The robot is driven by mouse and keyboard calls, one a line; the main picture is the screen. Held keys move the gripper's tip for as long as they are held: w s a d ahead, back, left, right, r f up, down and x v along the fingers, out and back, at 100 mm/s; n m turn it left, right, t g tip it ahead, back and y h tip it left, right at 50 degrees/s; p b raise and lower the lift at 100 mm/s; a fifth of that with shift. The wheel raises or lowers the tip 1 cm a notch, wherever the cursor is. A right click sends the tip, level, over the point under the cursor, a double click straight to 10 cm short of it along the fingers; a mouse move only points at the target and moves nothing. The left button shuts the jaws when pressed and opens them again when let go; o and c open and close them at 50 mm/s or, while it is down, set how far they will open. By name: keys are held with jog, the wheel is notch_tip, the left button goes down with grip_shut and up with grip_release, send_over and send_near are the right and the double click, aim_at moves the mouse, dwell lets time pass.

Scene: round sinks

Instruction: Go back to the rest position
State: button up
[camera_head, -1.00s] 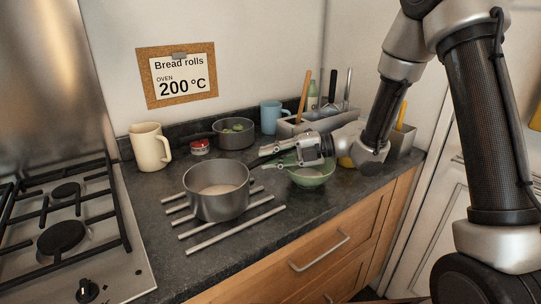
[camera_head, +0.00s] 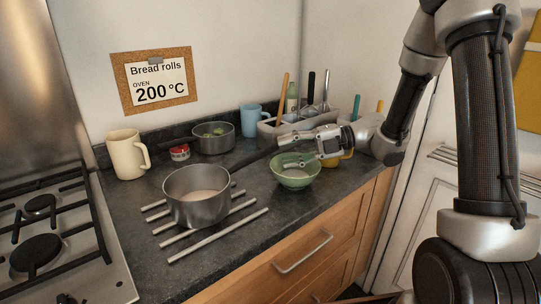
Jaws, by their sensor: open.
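My gripper (camera_head: 290,150) is open and empty. It is above the green bowl (camera_head: 296,172), at the counter's right part, pointing left. My arm comes in from the right side of the view. The bowl stands on the dark counter, with part of its inside hidden by a gripper finger. A steel saucepan (camera_head: 197,205) with pale contents stands on metal bars to the left, and its dark handle reaches towards my gripper. I cannot tell whether a finger touches the handle.
A cream mug (camera_head: 127,158), a red-lidded jar (camera_head: 180,153), a small pan (camera_head: 214,143) and a blue mug (camera_head: 252,122) stand along the wall. A utensil holder (camera_head: 285,127) is behind my gripper. A yellow mug (camera_head: 338,157) is partly hidden. The gas hob (camera_head: 92,272) is at left.

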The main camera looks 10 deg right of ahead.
jog(key=w+d+r+m+t+h, duration=0.6)
jog(key=w+d+m+t+h, duration=0.15)
jog(key=w+d, duration=0.2)
jog(key=s+d+r+m+t+h, duration=0.25)
jog(key=d+r+m+h, duration=0.35)
jog(key=d+m, duration=0.45)
jog(key=s+d+r+m+g+h, duration=0.15)
jog(key=s+d+m+h, duration=0.25)
jog(key=s+d+m, duration=0.6)
jog(key=s+a+f+m+g+y, duration=0.1)
jog(key=s+a+f+m+g, duration=0.1)
jog(key=s, duration=0.8)
jog(key=s+a+f+m+g+y, duration=0.1)
jog(key=s+a+f+m+g, duration=0.1)
jog(key=s, duration=0.8)
jog(key=shift+a+f+m+g, duration=0.35)
jog(key=shift+a+m, duration=0.3)
jog(key=shift+m, duration=0.35)
jog(key=shift+s, duration=0.1)
